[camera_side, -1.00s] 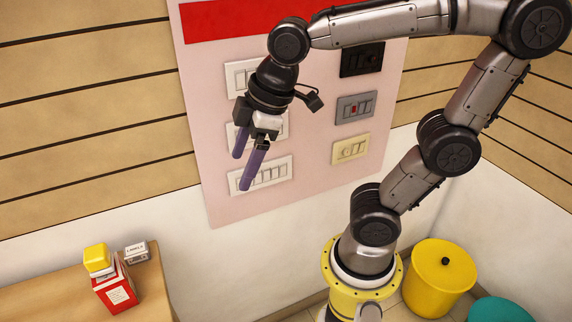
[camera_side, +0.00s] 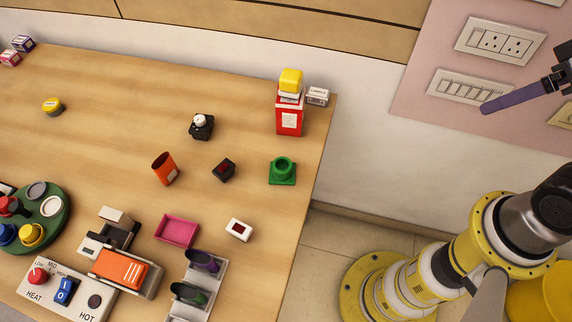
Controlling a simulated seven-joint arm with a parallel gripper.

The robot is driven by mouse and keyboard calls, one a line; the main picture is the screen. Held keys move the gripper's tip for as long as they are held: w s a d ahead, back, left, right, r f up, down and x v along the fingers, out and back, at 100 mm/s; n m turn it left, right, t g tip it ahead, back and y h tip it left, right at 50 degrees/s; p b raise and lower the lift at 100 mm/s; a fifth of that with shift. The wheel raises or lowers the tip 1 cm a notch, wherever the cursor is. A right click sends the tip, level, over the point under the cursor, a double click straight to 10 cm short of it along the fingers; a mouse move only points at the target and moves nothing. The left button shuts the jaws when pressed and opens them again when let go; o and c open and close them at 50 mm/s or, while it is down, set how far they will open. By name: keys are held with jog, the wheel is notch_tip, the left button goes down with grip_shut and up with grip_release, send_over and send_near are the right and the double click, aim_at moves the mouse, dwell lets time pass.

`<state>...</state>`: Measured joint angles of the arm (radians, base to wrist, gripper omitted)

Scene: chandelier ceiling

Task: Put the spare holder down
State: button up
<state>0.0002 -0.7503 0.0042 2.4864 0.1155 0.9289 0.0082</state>
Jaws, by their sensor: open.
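No object here is plainly marked as the spare holder. A green square-based holder with a round socket (camera_side: 282,170) stands upright on the table near its right edge. A black square base with a white knob (camera_side: 201,126) stands farther back and to the left. My gripper (camera_side: 518,96) is at the far right edge of the view, in front of the pink wall panel and away from the table.
The wooden table (camera_side: 110,110) holds a red box with a yellow top (camera_side: 289,115), a labels box (camera_side: 318,96), an orange cup (camera_side: 165,168), a pink tray (camera_side: 177,231) and a white rack (camera_side: 217,290). Bare wood lies around the green holder. Wall switches (camera_side: 470,88) are near my gripper.

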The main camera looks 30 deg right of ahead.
jog(key=w+a+f+m+g+y, duration=0.1)
jog(key=w+a+m+g+y, duration=0.1)
jog(key=w+a+m+y, duration=0.55)
jog(key=w+a+f+m+g+y, duration=0.15)
jog(key=w+a+y, duration=0.25)
jog(key=a, duration=0.6)
jog(key=w+a+f+m+t+y, duration=0.1)
jog(key=w+f+m+t, duration=0.1)
jog(key=w+f+m, duration=0.5)
jog(key=m, duration=0.4)
send_near(276, 168)
jog(key=shift+g+h, duration=0.25)
jog(key=shift+g, duration=0.1)
jog(key=x, duration=0.8)
jog(key=w+x, duration=0.1)
jog(key=x, duration=0.2)
jog(key=shift+a+f, duration=0.15)
jog(key=shift+f, duration=0.25)
grip_shut()
jog(key=shift+r, duration=0.1)
